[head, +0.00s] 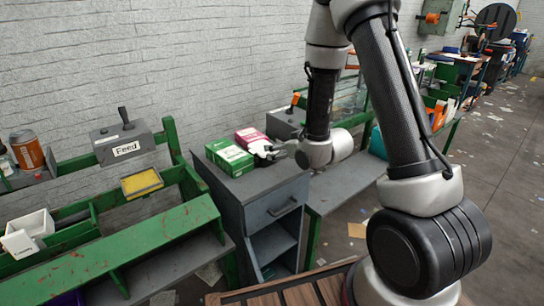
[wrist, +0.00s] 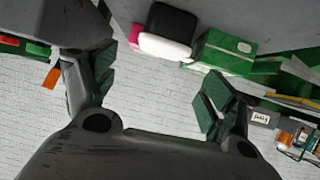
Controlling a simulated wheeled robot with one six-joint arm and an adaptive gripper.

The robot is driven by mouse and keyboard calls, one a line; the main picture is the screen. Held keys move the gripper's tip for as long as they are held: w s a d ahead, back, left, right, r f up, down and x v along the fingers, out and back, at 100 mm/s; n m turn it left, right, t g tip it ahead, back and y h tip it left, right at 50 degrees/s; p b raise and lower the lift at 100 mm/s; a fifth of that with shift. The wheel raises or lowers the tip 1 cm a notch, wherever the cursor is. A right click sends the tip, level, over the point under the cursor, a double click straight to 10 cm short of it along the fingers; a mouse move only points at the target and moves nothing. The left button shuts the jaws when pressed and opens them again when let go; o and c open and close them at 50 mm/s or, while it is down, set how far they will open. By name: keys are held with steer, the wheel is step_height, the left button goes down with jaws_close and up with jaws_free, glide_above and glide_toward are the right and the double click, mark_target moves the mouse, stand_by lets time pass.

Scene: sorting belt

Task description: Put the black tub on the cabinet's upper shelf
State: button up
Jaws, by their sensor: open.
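The black tub (wrist: 173,20) with a white lid shows at the top of the wrist view, which is turned over. It seems to stand on the grey top of the cabinet (head: 233,188). In the head view I cannot pick it out clearly, as my gripper (head: 272,154) covers that spot. My gripper (wrist: 160,88) is open and empty, with its fingers spread wide. The tub lies ahead of the fingers, apart from both. The cabinet has a drawer above open shelves; the upper shelf (head: 272,244) looks empty where I see it.
A green box (head: 229,158) and a pink box (head: 250,137) stand on the cabinet top, close to the gripper. The green conveyor frame (head: 110,250) is at the left, with a yellow tray (head: 142,183). A grey bench (head: 345,185) adjoins the cabinet's right side.

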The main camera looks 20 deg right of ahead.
mark_target(263, 154)
steer(key=shift+a+f+y, duration=0.15)
steer(key=shift+f+y, duration=0.15)
steer(key=shift+f, duration=0.65)
steer(key=shift+w+a+f, duration=0.15)
steer(key=shift+w, duration=0.05)
steer(key=x, duration=0.7)
steer(key=shift+w, duration=0.25)
steer(key=shift+t, duration=0.3)
steer(key=c, duration=0.6)
steer(key=shift+c, duration=0.2)
steer(key=shift+r, duration=0.25)
